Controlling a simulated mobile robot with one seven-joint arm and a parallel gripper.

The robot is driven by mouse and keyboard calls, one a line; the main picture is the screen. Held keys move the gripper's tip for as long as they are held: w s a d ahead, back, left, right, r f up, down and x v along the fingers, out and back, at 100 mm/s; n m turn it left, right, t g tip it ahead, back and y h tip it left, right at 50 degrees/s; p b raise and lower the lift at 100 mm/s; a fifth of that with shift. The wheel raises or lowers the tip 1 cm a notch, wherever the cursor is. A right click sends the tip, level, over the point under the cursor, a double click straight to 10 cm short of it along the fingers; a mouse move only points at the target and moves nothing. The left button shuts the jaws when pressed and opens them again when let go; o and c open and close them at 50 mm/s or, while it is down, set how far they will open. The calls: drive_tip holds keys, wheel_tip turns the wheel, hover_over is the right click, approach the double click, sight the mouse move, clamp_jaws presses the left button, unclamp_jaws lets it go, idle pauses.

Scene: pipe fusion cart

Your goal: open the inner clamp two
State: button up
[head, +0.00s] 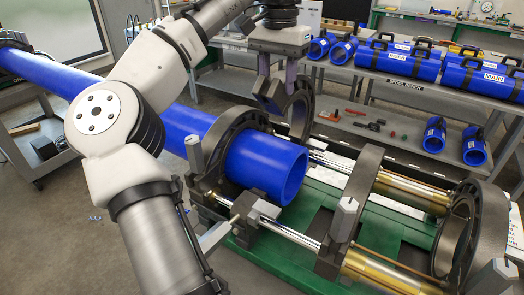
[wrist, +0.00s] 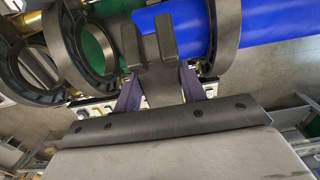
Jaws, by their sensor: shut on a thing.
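My gripper (head: 276,84) is above and behind the end of the blue pipe (head: 265,168). Its two purple fingers are closed on the dark forked lug of a raised clamp half (head: 300,108), which stands tilted up behind the pipe end. In the wrist view the forked lug (wrist: 157,48) sits between the fingers of my gripper (wrist: 158,88). I take this raised half as inner clamp two, though no label shows. Another dark clamp (head: 217,138) arches over the pipe near its end. The lower end of the raised half is partly hidden by the pipe.
Two more clamp rings stand to the right, a middle one (head: 368,180) and an outer one (head: 458,225), with brass cylinders (head: 385,270) beside them. The green cart bed (head: 320,205) lies below. A grey bench (head: 400,95) with blue pipe spools stands behind.

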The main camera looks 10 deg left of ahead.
drive_tip(key=shift+w+d, duration=0.1)
drive_tip(key=shift+w, duration=0.05)
drive_tip(key=shift+w+d+r, duration=0.25)
drive_tip(key=shift+w+r, duration=0.1)
drive_tip(key=shift+w, duration=0.3)
drive_tip(key=shift+w+d+r, duration=0.3)
drive_tip(key=shift+w+r, duration=0.1)
drive_tip(key=shift+w, duration=0.3)
drive_tip(key=shift+w+d+r, duration=0.25)
drive_tip(key=shift+w+r, duration=0.1)
drive_tip(key=shift+w, duration=0.3)
drive_tip(key=shift+r, duration=0.1)
